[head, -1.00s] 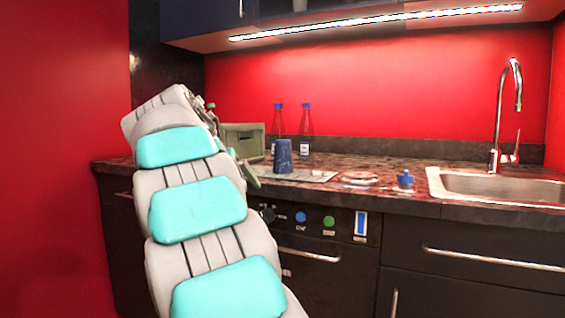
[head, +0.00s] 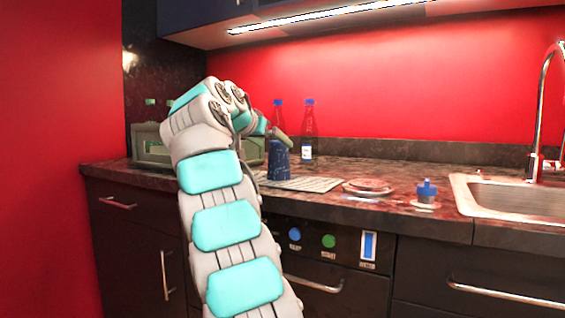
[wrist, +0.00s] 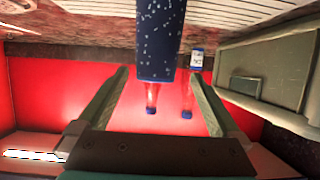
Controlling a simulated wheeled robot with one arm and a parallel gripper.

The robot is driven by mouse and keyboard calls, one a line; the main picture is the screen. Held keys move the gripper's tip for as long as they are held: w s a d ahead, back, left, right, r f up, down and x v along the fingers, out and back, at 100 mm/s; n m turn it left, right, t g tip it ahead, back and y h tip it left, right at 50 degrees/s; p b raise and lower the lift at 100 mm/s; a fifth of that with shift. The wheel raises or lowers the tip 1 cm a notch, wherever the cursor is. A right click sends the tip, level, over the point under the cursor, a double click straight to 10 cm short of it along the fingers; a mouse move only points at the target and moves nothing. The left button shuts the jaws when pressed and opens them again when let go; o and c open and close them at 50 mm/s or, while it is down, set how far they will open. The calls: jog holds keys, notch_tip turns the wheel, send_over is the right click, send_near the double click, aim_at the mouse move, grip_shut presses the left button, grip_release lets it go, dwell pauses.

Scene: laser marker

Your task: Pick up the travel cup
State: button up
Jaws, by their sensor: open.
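The travel cup (head: 279,165), dark blue with light specks, stands on the counter near the flat striped mat. In the wrist view, which is upside down, the cup (wrist: 160,40) is large and central, its rim end toward the fingers. My gripper (head: 277,136) is at the top of the cup in the head view, partly covering it. In the wrist view my gripper (wrist: 160,76) is open, with one green finger to each side of the cup's line. I cannot tell whether the cup is between the fingertips or just beyond them. No contact shows.
Two clear bottles with blue caps (head: 308,135) stand behind the cup. A grey-green box (head: 150,148) is at the left, partly behind my arm. The striped mat (head: 312,184), plates (head: 369,187), a small blue pot (head: 427,190) and the sink (head: 515,198) lie to the right.

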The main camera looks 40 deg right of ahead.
jog(key=x, duration=0.6)
jog(key=shift+s+d+f, duration=0.15)
jog(key=shift+d+f, duration=0.05)
jog(key=shift+d, duration=0.25)
grip_shut()
dwell(0.5)
jog(key=shift+r+p, duration=0.2)
jog(key=shift+p, duration=0.2)
